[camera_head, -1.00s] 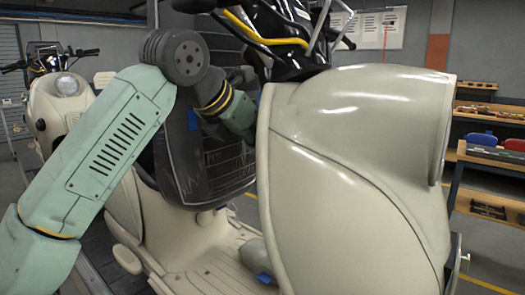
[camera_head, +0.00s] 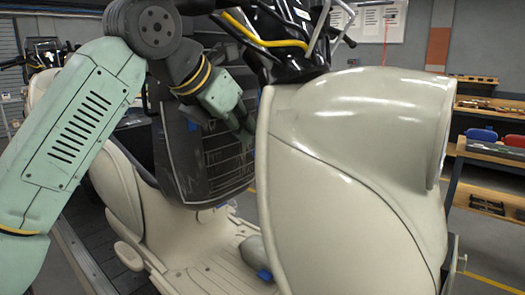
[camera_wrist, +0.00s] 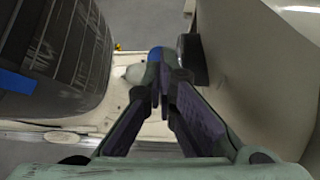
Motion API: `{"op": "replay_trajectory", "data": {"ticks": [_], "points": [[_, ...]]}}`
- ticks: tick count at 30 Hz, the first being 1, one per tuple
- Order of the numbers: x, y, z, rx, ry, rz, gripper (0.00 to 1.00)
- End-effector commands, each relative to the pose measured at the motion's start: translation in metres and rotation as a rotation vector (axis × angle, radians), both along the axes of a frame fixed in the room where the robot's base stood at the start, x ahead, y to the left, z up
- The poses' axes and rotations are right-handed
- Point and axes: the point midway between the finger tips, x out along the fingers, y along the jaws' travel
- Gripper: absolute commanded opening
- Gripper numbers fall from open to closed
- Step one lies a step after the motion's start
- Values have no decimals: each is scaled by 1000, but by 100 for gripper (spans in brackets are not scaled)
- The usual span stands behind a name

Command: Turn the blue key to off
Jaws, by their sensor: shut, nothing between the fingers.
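My gripper (camera_head: 246,136) points down and right beside the black slatted panel, its tips near the inner edge of the cream scooter shield (camera_head: 350,170). In the wrist view my gripper (camera_wrist: 161,92) is shut and empty, its fingers meeting in the middle. A small blue piece, seemingly the blue key (camera_wrist: 155,53), shows just past the fingertips and is partly covered by them. A dark rounded part (camera_wrist: 191,58) sits to its right against the shield. I cannot tell whether the fingers touch the blue piece. The key is not clear in the head view.
The black panel (camera_head: 222,155) stands close on the left; in the wrist view it carries a blue patch (camera_wrist: 16,82). The cream footboard (camera_head: 205,262) lies below, with a grey bulge (camera_head: 252,250) and a blue mark (camera_head: 265,275). Handlebars and cables (camera_head: 285,35) are above.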

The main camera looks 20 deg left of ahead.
Motion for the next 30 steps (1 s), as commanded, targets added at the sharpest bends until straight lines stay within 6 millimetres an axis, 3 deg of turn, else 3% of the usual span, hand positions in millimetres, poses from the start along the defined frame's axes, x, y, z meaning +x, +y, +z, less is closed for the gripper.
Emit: {"op": "replay_trajectory", "data": {"ticks": [15, 30], "points": [[-20, 5, 20, -1, 0, 1, 0], [-21, 6, 22, 0, -1, 1, 0]]}}
